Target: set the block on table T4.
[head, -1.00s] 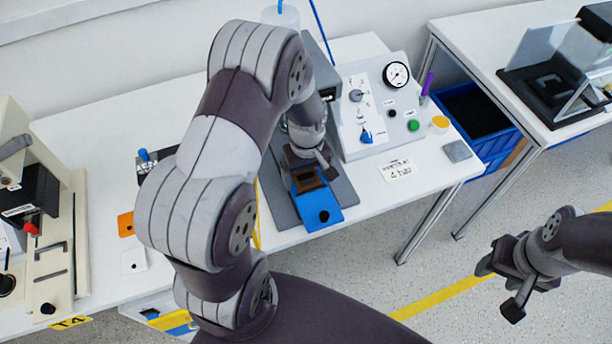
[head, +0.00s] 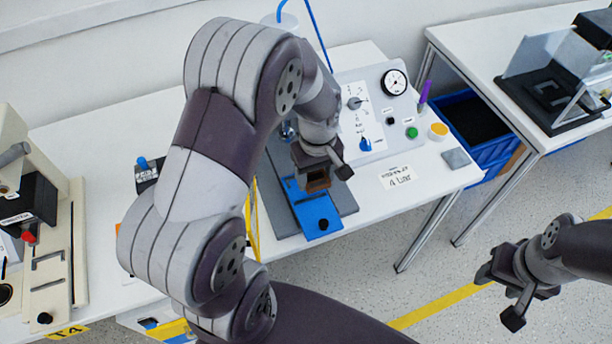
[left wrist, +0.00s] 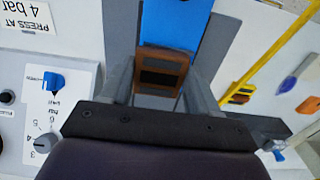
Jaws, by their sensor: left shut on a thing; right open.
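The brown block (head: 317,184) is between the fingers of my left gripper (head: 318,172), over the blue slide (head: 318,213) of the press. In the left wrist view the block (left wrist: 161,72) shows between both fingers, with the blue slide (left wrist: 172,25) beyond it. I cannot tell how high the block is above the slide. Table T4 has a yellow T4 label (head: 67,332) on its front edge at the lower left; its white top (head: 103,215) is partly hidden by my left arm. My right gripper (head: 497,290) is open and empty over the floor at the right.
A beige device with a red knob (head: 29,237) stands on T4 at the far left. A control panel (head: 378,110) with a gauge, dial and green button stands behind the slide. A blue crate (head: 480,128) sits between the tables. A black tray device (head: 553,93) is at the upper right.

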